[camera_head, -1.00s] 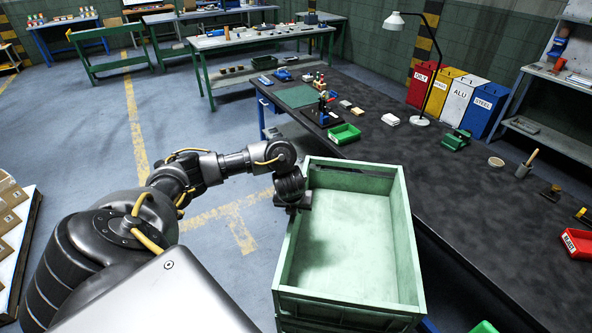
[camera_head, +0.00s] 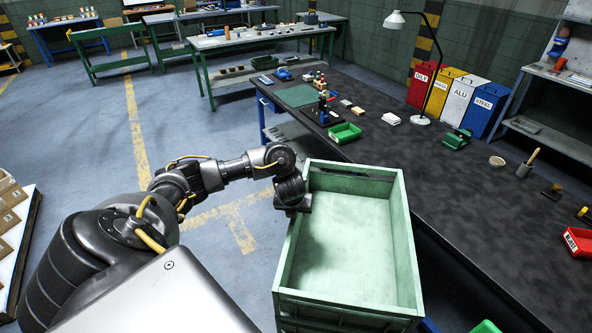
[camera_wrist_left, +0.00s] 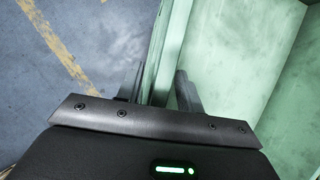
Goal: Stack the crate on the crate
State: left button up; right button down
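A large empty pale-green crate (camera_head: 352,245) fills the lower middle of the head view, beside the dark table. My left gripper (camera_head: 292,200) is at its left rim near the far corner. In the left wrist view, the gripper's fingers (camera_wrist_left: 160,90) straddle the crate wall (camera_wrist_left: 170,45), one outside and one inside, and appear closed on it. Fingertip contact is hard to make out. My right gripper is out of view.
The dark table (camera_head: 440,185) runs along the crate's right side, with a small green bin (camera_head: 345,133), a lamp (camera_head: 420,120) and a red bin (camera_head: 578,242). Open floor (camera_head: 215,220) lies to the left. A pallet with boxes (camera_head: 12,225) is at far left.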

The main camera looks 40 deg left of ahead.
pick_arm(q)
jog(key=p+v, duration=0.7)
jog(key=v, duration=0.3)
jog(key=shift+r, duration=0.45)
jog(key=shift+s+d+r+p, duration=0.2)
jog(key=shift+s+r+p, duration=0.2)
jog(key=shift+r, duration=0.2)
